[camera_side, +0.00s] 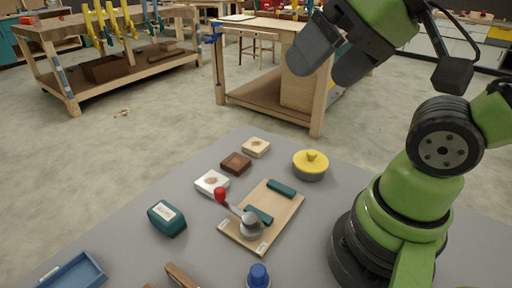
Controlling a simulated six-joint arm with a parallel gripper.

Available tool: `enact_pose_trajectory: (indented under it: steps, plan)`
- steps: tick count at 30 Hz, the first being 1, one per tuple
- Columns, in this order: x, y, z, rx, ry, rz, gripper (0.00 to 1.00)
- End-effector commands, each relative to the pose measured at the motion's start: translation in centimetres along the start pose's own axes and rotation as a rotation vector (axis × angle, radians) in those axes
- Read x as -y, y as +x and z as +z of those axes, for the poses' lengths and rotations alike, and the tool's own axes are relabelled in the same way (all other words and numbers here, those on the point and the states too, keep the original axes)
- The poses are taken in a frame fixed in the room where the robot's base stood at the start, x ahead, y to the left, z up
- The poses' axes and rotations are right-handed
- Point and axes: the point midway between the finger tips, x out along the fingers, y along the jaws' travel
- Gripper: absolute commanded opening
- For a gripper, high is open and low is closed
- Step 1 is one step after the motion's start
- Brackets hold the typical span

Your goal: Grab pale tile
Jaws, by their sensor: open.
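Three small square tiles lie in a slanting row on the grey table, left of its middle. The farthest is a pale beige tile (256,147) with a brownish mark on top. Nearer is a dark brown tile (236,163), and nearest is a white tile (212,183) with a faint round mark. The beige and the white tile both look pale. My gripper (323,71) is high above the table at the upper right, well apart from all the tiles. Its two dark grey fingers are open, with nothing between them.
A wooden board (282,212) holds two dark green bars and a grey, red-knobbed lever (250,225), close to the white tile. A yellow-lidded pot (311,164) stands right. A green box (167,218), blue tray (75,274) and blue-capped item (258,276) are nearer the front.

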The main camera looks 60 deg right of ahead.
Motion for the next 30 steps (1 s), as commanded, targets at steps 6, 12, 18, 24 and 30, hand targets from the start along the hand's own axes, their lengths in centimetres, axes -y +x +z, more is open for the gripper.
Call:
enact_pose_trajectory:
  steps: [6, 12, 18, 24, 30]
  plan:
    - [0.1, 1.0, -2.7, 0.043, -0.030, 0.054, 0.94]
    - [-1.1, 4.7, -8.5, 0.144, -0.106, 0.153, 0.94]
    - [-4.4, 10.5, -13.1, 0.268, -0.184, 0.229, 0.94]
    - [-9.8, 17.6, -15.4, 0.406, -0.254, 0.275, 0.94]
    - [-15.4, 23.7, -14.9, 0.526, -0.310, 0.288, 0.94]
